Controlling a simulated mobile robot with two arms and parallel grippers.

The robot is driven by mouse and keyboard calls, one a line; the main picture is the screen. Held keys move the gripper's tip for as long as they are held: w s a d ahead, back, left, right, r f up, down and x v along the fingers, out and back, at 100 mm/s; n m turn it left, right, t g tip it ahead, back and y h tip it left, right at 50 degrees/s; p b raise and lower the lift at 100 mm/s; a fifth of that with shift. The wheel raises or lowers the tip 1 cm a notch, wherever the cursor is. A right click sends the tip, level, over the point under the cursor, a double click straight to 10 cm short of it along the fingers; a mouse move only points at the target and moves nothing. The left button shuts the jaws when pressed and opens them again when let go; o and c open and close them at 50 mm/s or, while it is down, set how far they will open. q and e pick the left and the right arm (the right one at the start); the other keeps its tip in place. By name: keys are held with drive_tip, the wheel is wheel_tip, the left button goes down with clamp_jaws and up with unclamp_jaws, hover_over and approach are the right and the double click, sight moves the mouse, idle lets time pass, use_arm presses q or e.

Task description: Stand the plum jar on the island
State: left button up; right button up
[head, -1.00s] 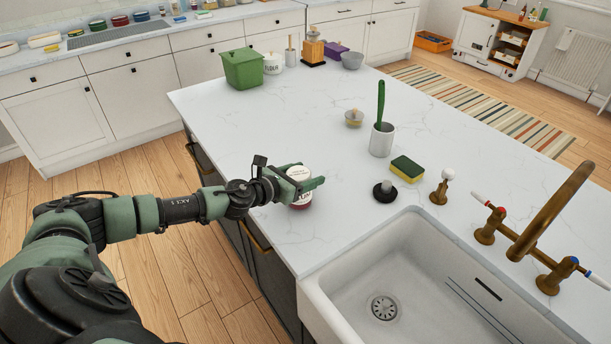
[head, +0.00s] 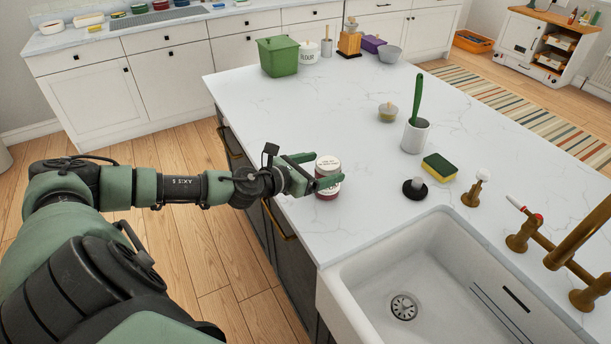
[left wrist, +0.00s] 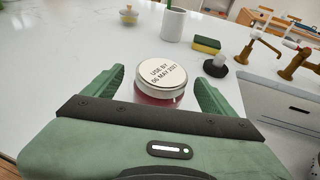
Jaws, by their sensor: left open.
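The plum jar (head: 327,177), with a white lid and dark red contents, stands upright on the white island (head: 285,130) near its left edge. In the left wrist view the jar (left wrist: 160,80) shows its lid, printed with a use-by date, between the fingers. My left gripper (head: 318,172) is open around the jar, one finger on each side. In the left wrist view there is a gap between the jar and each finger of the left gripper (left wrist: 160,92). My right gripper is not in view.
A white sink (head: 340,285) with a brass tap is at the front right. A black stopper (head: 415,190), a sponge (head: 439,167), a brush holder (head: 415,136) and a small pot (head: 388,112) stand right of the jar. A green bin (head: 278,57) is at the back. The island's middle is clear.

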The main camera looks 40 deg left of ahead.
use_arm(q)
drive_tip(key=b+v, duration=0.2)
drive_tip(key=v, duration=0.3)
drive_tip(key=shift+s+a+f, duration=0.1)
drive_tip(key=shift+s, duration=0.1)
drive_tip(key=shift+s+r+b, duration=0.4)
drive_tip(key=shift+s+r, duration=0.05)
drive_tip(key=shift+s, duration=0.2)
drive_tip(key=shift+s+f, duration=0.1)
